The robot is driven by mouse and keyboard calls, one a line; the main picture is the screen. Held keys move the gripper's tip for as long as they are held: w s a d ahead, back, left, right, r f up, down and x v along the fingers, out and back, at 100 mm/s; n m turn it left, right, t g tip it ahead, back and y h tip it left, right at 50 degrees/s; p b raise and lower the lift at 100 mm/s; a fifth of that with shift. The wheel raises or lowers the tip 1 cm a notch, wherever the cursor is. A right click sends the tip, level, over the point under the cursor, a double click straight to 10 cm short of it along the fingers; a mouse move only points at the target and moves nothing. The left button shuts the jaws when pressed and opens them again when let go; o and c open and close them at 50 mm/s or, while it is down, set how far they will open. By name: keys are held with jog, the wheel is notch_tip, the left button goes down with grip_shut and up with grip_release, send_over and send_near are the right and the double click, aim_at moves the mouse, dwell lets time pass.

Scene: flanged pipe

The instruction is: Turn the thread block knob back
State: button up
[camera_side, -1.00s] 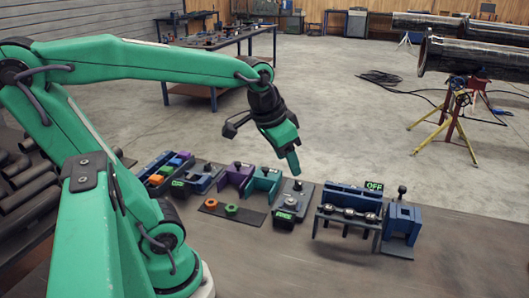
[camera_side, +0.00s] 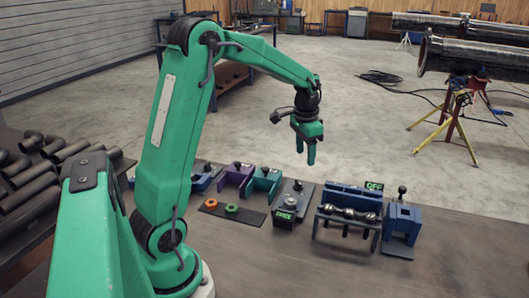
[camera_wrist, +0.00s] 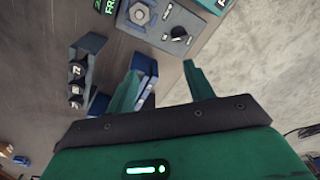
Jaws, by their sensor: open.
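The thread block is a grey block (camera_side: 292,204) in the middle of the bench row in the side view, with a small green display (camera_side: 284,216) reading FREE at its front. Its black knob (camera_side: 298,186) stands at the back. In the wrist view the knob (camera_wrist: 180,34) shows as a round black dial with a white mark, beside a metal hex nut (camera_wrist: 141,12). My gripper (camera_side: 306,160) hangs above and behind the block, pointing down, open and empty. In the wrist view my gripper (camera_wrist: 162,82) has its fingers apart, with the knob beyond them.
To the right stand a blue rack (camera_side: 350,196) with several round pieces, an OFF sign (camera_side: 374,186) and a blue block (camera_side: 403,222) with a black knob. To the left are purple (camera_side: 236,176) and teal (camera_side: 264,182) brackets. The bench front is clear.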

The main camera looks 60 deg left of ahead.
jog(key=g, duration=0.1)
send_near(298, 185)
jog(key=shift+w+a+f, duration=0.1)
jog(key=shift+w+a, duration=0.45)
jog(key=shift+a, duration=0.1)
jog(key=shift+f, duration=3.9)
jog(key=c, duration=1)
